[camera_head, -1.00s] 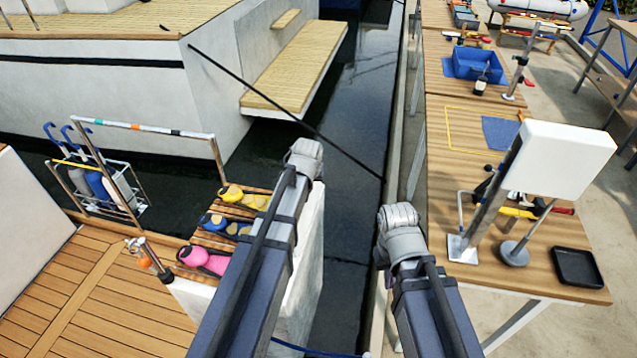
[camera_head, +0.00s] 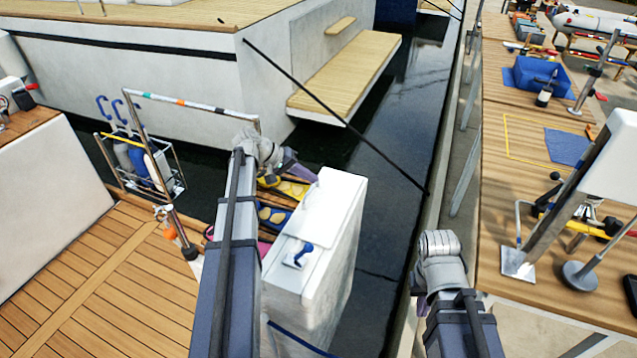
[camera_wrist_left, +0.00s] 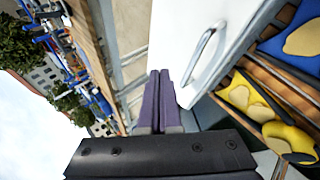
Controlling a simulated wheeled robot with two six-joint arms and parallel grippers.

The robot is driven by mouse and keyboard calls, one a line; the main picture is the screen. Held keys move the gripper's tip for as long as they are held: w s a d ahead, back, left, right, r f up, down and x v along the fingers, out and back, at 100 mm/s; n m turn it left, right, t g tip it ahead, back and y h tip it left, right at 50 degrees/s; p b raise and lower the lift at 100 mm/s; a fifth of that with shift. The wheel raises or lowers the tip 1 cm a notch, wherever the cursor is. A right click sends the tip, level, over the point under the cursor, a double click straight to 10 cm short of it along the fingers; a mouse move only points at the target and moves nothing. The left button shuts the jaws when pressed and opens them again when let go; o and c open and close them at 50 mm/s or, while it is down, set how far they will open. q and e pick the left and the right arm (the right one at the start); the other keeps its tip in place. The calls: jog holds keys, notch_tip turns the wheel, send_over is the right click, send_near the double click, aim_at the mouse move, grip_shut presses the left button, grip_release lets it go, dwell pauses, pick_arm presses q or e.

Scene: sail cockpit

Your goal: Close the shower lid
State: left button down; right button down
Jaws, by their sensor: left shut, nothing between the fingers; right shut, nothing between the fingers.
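A white locker block (camera_head: 335,260) stands at the deck edge. On its top is a small pale recess with a blue fitting (camera_head: 302,252), perhaps the shower. A flat white part (camera_head: 318,205) lies beside it towards the far end; I cannot tell for sure whether it is the lid. My left gripper (camera_head: 292,168) is shut and empty above the block's far end. In the left wrist view its purple fingers (camera_wrist_left: 160,100) point at a white surface with a grey handle (camera_wrist_left: 205,52); contact is unclear. My right gripper (camera_head: 419,304) is shut and empty, right of the block.
Yellow and blue shoes (camera_head: 275,215) sit on a slatted rack behind my left arm. A metal rail (camera_head: 190,104) and a bottle basket (camera_head: 145,165) stand left. Dark water (camera_head: 385,200) lies between block and dock. A wooden workbench (camera_head: 515,190) holds tools at right.

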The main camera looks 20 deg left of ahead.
pick_arm(q)
jog(key=shift+a+f+b, duration=0.5)
jog(key=shift+f+b, duration=0.05)
jog(key=shift+f, duration=0.2)
jog(key=shift+a+f+b, duration=0.45)
jog(key=shift+f+b, duration=0.1)
jog(key=shift+f, duration=0.15)
jog(key=w+d+r+p+v, duration=0.1)
jog(key=p+v, duration=0.9)
jog(key=v, duration=0.2)
jog(key=shift+a+r, duration=0.2)
jog(key=shift+r, duration=0.25)
jog(key=shift+s, duration=0.1)
